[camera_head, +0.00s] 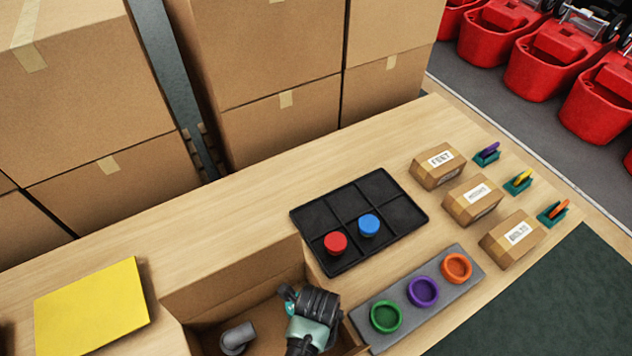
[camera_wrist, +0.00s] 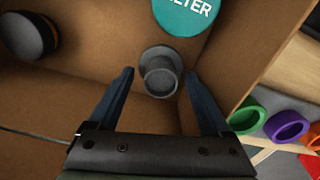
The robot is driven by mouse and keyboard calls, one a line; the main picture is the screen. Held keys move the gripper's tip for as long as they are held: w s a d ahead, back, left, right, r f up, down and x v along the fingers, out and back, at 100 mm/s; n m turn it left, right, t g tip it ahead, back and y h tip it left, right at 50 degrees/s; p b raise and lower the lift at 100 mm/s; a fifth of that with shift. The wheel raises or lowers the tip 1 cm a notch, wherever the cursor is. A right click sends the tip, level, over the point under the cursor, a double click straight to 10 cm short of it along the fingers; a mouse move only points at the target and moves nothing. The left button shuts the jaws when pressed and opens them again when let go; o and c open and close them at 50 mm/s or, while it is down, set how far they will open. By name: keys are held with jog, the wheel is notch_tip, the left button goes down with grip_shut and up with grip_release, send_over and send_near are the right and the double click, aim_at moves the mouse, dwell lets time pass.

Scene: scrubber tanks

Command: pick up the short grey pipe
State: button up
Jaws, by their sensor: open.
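The short grey pipe (camera_wrist: 160,80) stands on the floor of the cardboard box (camera_wrist: 115,30) in the wrist view, with a wider rim around its round end. My gripper (camera_wrist: 160,72) is open, its two dark fingers on either side of the pipe in the picture. I see no contact, and the height left between them is hard to judge. In the head view my gripper (camera_head: 312,318) is over the right part of the box (camera_head: 235,272) and hides what lies below it.
A teal cylinder with lettering (camera_wrist: 187,14) and a dark round part (camera_wrist: 27,36) are near the pipe. A grey bent part (camera_head: 238,339) lies in the box's left side. Right of the box are a ring holder (camera_head: 403,298) and a black tray (camera_head: 318,215).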

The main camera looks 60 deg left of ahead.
grip_shut()
dwell(0.4)
jog(key=shift+r, duration=0.1)
